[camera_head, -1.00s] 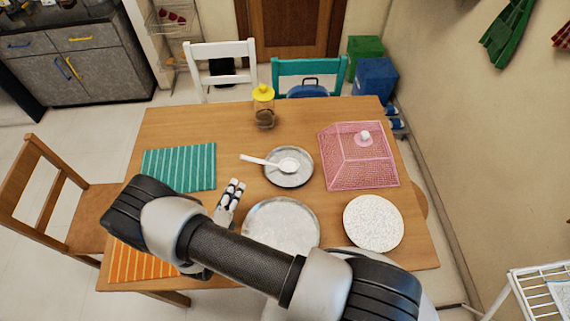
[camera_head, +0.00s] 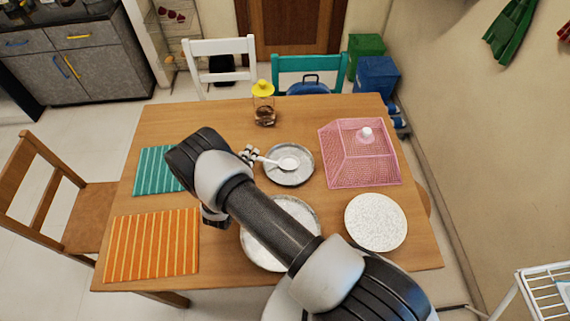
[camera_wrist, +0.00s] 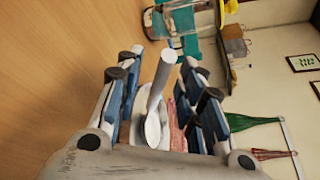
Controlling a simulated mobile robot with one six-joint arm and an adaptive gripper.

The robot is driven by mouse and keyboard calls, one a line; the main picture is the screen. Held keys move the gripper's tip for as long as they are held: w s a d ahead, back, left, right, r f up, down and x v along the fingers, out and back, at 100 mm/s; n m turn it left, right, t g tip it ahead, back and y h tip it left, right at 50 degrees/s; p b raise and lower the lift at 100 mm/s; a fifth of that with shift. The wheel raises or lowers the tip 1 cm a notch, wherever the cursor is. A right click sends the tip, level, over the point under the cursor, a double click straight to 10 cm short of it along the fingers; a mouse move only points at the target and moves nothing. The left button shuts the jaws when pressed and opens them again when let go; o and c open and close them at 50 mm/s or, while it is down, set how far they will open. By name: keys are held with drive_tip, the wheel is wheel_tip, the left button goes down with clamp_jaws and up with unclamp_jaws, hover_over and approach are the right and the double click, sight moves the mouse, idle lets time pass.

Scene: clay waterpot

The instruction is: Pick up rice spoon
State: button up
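The white rice spoon (camera_head: 288,163) lies on the small metal plate (camera_head: 296,180) in the middle of the table, its handle pointing left over the rim. My gripper (camera_head: 249,155) is at the handle's left end, partly hidden behind my arm in the head view. In the wrist view the spoon's handle (camera_wrist: 160,82) stands between the two fingers of my gripper (camera_wrist: 163,64). The fingers are open, with a visible gap on each side of the handle. The spoon's bowl shows deeper between the fingers.
A yellow-lidded jar (camera_head: 264,108) stands behind the plate. A pink mesh food cover (camera_head: 345,165) is to the right. A larger metal plate (camera_head: 258,250) lies under my arm, a speckled round plate (camera_head: 376,222) at right. Teal (camera_head: 152,168) and orange (camera_head: 150,245) striped mats lie left.

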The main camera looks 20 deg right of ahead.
drive_tip(key=shift+w+d, duration=0.15)
drive_tip(key=shift+w, duration=0.1)
drive_tip(key=shift+c, duration=0.4)
clamp_jaws()
